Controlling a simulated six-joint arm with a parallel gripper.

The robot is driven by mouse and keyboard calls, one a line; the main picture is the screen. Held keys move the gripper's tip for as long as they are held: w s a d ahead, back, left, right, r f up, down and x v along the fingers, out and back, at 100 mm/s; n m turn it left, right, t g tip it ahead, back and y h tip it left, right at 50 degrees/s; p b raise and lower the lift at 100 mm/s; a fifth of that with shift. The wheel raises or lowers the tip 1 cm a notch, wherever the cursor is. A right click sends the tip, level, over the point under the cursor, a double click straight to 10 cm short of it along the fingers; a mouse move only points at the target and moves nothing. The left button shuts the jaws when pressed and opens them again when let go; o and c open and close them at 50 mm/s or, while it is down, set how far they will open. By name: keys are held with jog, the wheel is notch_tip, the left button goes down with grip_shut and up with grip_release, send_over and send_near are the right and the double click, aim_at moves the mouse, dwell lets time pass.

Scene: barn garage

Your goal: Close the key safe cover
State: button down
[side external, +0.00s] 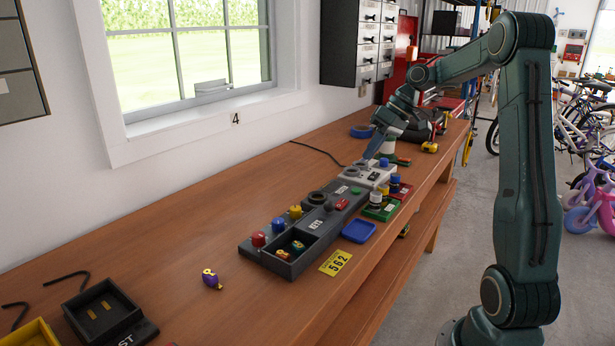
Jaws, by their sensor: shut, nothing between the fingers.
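The key safe is a long dark grey box (252,250) on the workbench. Its open compartment at the near end holds small coloured key-like items (297,247). A dark panel marked KEYS (318,222) lies beside the compartment and looks like the cover, leaving the compartment uncovered. My gripper (370,155) is shut and empty, pointing down near the light grey box at the far end, well away from the KEYS panel. Its exact contact with that box cannot be told.
Red (258,239) and yellow (295,212) knobs stand along the safe's wall side. A blue tray (359,231) and yellow 562 card (335,263) lie on the front side. A light grey box (385,174) adjoins the far end.

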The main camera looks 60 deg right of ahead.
jog(key=x, duration=1)
jog(key=shift+a, duration=0.15)
jog(key=shift+w+a+f, duration=0.1)
jog(key=shift+a+f, duration=0.1)
jog(key=shift+a, duration=0.3)
jog(key=shift+w+a+f, duration=0.1)
jog(key=shift+a+f, duration=0.05)
jog(key=shift+a, duration=0.35)
jog(key=shift+w+a+f, duration=0.1)
jog(key=shift+a+f, duration=0.25)
jog(key=shift+a, duration=0.4)
send_over(315, 231)
jog(key=shift+a, duration=0.15)
